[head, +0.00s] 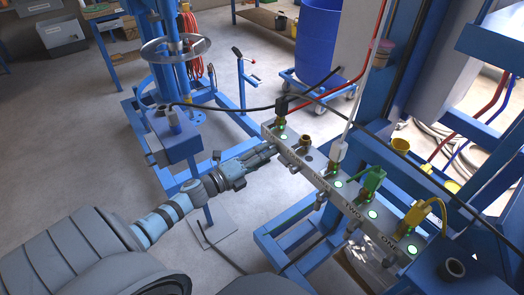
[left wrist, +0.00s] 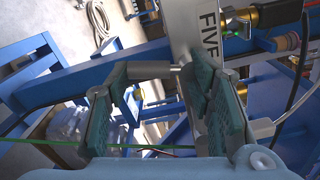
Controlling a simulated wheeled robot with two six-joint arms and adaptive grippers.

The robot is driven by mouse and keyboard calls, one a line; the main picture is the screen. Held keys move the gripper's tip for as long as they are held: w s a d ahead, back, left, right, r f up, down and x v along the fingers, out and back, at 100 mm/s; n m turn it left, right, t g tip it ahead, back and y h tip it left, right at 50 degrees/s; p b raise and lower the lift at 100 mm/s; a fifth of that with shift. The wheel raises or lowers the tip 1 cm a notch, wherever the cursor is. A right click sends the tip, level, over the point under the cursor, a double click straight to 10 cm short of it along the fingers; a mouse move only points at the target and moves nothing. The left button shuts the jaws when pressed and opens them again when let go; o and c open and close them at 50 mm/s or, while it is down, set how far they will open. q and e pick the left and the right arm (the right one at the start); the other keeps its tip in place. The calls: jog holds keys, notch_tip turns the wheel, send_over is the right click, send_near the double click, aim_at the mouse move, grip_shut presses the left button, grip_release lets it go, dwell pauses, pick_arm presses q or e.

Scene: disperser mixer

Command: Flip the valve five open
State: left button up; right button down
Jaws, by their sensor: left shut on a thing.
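The grey valve manifold (head: 322,182) runs diagonally across the head view, with its FIVE end at the upper left. The left wrist view shows the black FIVE label on the manifold's pale face (left wrist: 207,18). My left gripper (head: 270,152) reaches that end from the left. A short metal bar of the handle (left wrist: 152,69) shows between the fingers. The fingers hide part of the handle, so its exact angle is unclear. My right gripper is out of view.
Hose fittings with green lights line the manifold, including a green connector (head: 372,180) and a yellow one (head: 415,212). A black cable crosses above. A blue mixer frame (head: 170,130) stands behind left. A blue drum (head: 318,42) stands at the back. Open floor lies left.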

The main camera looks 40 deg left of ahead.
pick_arm(q)
jog(key=shift+d+r+n+p, duration=0.1)
jog(key=shift+d+n+p, duration=0.2)
jog(key=shift+n, duration=0.5)
jog(key=shift+d+n+p, duration=0.1)
jog(key=shift+n+p, duration=0.3)
jog(key=shift+n, duration=0.4)
jog(key=shift+s, duration=0.1)
jog(key=o, duration=1.2)
jog(key=shift+c, duration=0.2)
jog(key=v, duration=1.2)
jog(key=shift+n, duration=0.3)
